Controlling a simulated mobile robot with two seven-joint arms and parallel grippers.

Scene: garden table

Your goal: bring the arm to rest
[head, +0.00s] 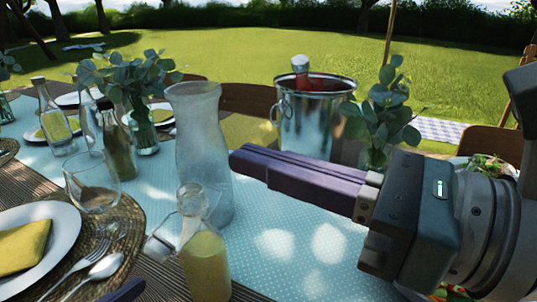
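My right gripper (240,163) reaches in from the right above the table, its purple fingers pointing left. The fingers lie together as one block, with nothing between them. Their tips are just right of a tall frosted glass carafe (203,150), in front of a metal ice bucket (305,120); whether they touch the carafe I cannot tell. Of my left gripper, only a dark purple fingertip (125,291) shows at the bottom edge; the rest is out of frame.
A small bottle of yellow liquid (205,265) stands below the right fingers. A stemless glass (92,182), plate (50,225), fork and spoon are at left. Eucalyptus (383,115) stands behind the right gripper. The blue dotted runner (300,240) is clear in the middle.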

